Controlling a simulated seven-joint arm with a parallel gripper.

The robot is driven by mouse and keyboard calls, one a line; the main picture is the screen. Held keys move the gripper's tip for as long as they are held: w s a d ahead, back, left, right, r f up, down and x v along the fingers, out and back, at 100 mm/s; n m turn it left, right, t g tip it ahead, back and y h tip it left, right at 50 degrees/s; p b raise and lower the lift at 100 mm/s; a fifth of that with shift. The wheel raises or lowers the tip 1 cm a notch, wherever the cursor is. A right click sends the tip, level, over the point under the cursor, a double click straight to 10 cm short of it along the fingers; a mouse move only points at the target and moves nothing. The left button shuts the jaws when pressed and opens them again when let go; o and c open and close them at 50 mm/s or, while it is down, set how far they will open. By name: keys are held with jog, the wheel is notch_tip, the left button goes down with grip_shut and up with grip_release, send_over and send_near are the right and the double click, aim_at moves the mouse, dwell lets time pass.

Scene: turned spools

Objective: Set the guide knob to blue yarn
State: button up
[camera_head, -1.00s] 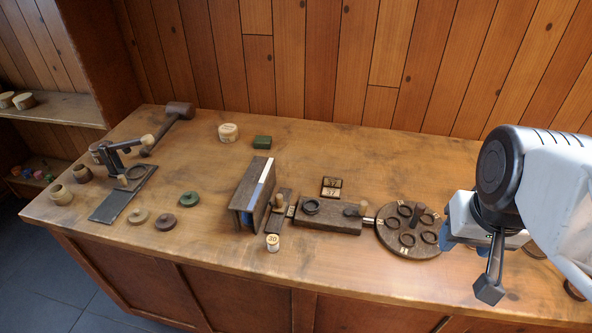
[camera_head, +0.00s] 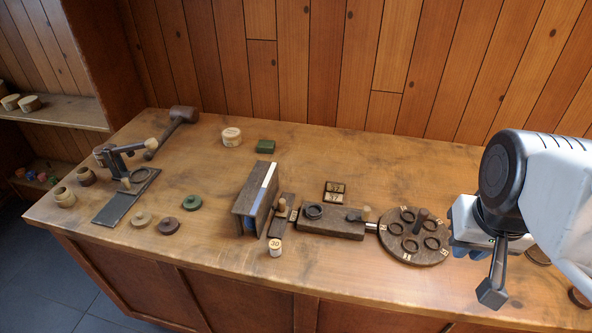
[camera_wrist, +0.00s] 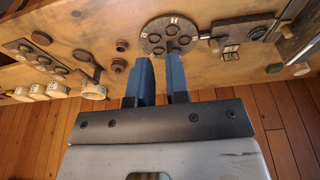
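The round dark disc (camera_head: 414,258) with several rings and a central peg is close to my gripper. A pale cylinder marked 30 (camera_head: 275,247) stands in front of the plate. The bench behind the disc is clear.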

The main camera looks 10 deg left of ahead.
jog(key=shift+w+a, duration=0.1)
jog(key=shift+w, duration=0.15)
grip_shut()
jog(key=w+a+n+g, duration=0.1)
jog(key=w+a+g, duration=0.1)
jog(key=w+a, duration=0.65)
jog(key=w+a+g, duration=0.2)
jog(key=w+a, duration=0.4)
jog(key=w, duration=0.6)
jog(key=w+a+f+g, duration=0.1)
jog(key=w+a+f, duration=0.2)
jog(key=a, duration=0.4)
jog(key=w+a+f+g, duration=0.1)
jog(key=w+a+f, duration=0.3)
jog(key=a, duration=0.4)
jog(key=w+a+f+n+g, duration=0.1)
jog(key=w+a+f, duration=0.2)
jog(key=w+a, duration=0.3)
jog(key=shift+a+f+h, duration=0.3)
jog(key=shift+a, duration=0.6)
jog(key=shift+s+f, duration=0.1)
jog(key=shift+f, duration=0.05)
